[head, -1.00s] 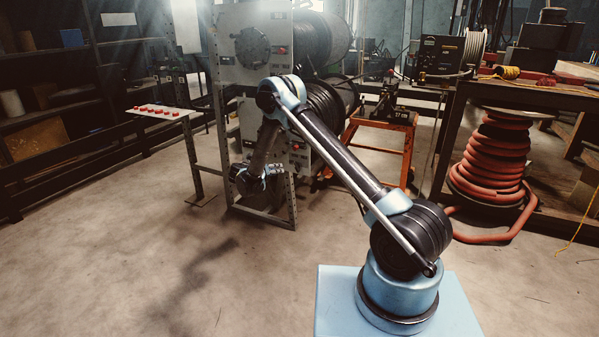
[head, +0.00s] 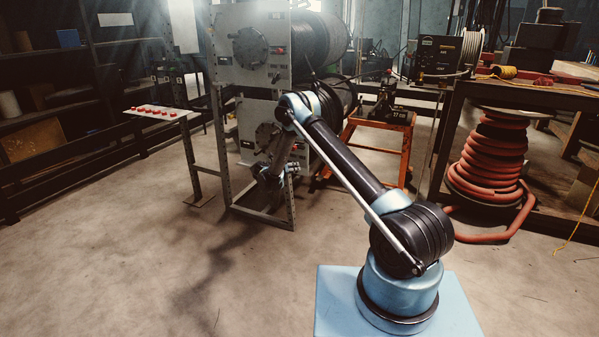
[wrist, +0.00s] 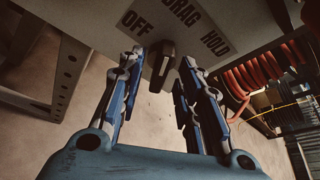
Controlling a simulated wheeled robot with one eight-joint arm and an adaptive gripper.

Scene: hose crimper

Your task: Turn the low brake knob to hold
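The low brake knob (wrist: 160,66) is a dark bar-shaped handle on a pale panel (wrist: 92,18) in the wrist view. The labels OFF, DRAG and HOLD are spread around its upper side, with HOLD to the right. The bar stands nearly upright in the picture, its top end near the gap between OFF and DRAG. My gripper (wrist: 158,62) is open, one finger on each side of the knob, with visible gaps; I cannot tell the depth. In the head view my gripper (head: 268,178) is low at the lower panel (head: 246,128), and my arm hides the knob.
The reel rack's metal frame (head: 219,145) stands left of my arm. An orange stand (head: 408,150) is to the right, and a red hose coil (head: 490,165) sits under a bench. A small shelf with red buttons (head: 150,112) is at left. The floor in front is clear.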

